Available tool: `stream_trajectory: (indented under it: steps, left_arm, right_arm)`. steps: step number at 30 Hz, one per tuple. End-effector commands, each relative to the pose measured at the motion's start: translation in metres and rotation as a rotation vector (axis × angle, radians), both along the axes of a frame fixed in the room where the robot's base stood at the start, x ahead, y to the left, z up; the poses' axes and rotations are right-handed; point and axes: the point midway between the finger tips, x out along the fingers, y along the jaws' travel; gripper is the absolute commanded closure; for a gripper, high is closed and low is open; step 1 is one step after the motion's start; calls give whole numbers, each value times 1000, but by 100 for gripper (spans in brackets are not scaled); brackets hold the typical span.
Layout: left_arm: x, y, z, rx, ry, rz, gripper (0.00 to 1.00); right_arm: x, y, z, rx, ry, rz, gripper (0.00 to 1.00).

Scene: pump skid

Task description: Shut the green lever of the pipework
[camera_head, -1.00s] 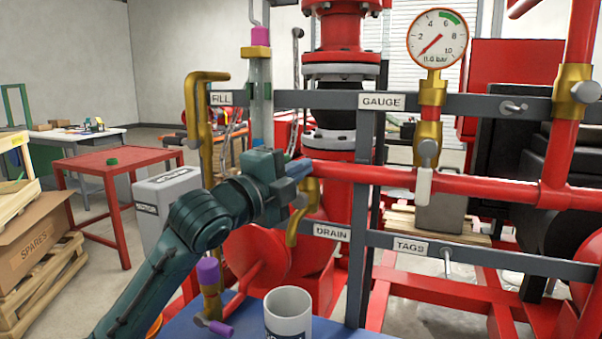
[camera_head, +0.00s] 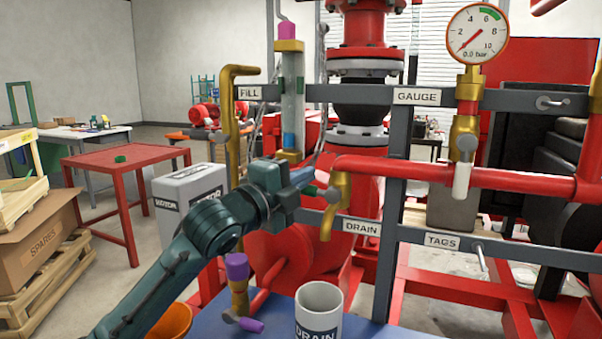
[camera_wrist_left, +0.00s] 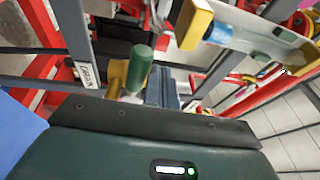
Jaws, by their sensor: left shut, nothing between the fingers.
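The green lever (camera_head: 310,190) shows as a short green grip at the left of the brass drain tap (camera_head: 338,206), pointing left, across the tap's downward spout. Part of it is hidden behind my left gripper (camera_head: 304,177), which is shut and empty just above and left of it. In the left wrist view the lever is a green cylinder (camera_wrist_left: 139,70) beside the brass body, left of my shut fingers (camera_wrist_left: 164,88). I cannot tell whether fingers and lever touch. My right gripper is not in view.
A red pipe (camera_head: 440,172) runs right from the tap. A white mug (camera_head: 318,312) stands on the blue surface below, near a valve with a purple lever (camera_head: 249,325). A sight glass (camera_head: 291,95) rises behind my gripper. Grey rails cross above and below.

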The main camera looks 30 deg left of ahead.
Motion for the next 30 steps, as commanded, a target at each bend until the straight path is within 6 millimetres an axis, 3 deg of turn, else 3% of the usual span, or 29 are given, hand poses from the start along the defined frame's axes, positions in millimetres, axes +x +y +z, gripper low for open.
stream_trajectory:
  steps: [2,19,30]
  left_arm:
    - [3,1,-5,-1,2,0,100]
    - [1,0,9,0,1,-1,100]
    - [-32,8,2,2,1,0,100]
  right_arm:
    - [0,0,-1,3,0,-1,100]
    - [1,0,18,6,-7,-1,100]
    - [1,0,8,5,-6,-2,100]
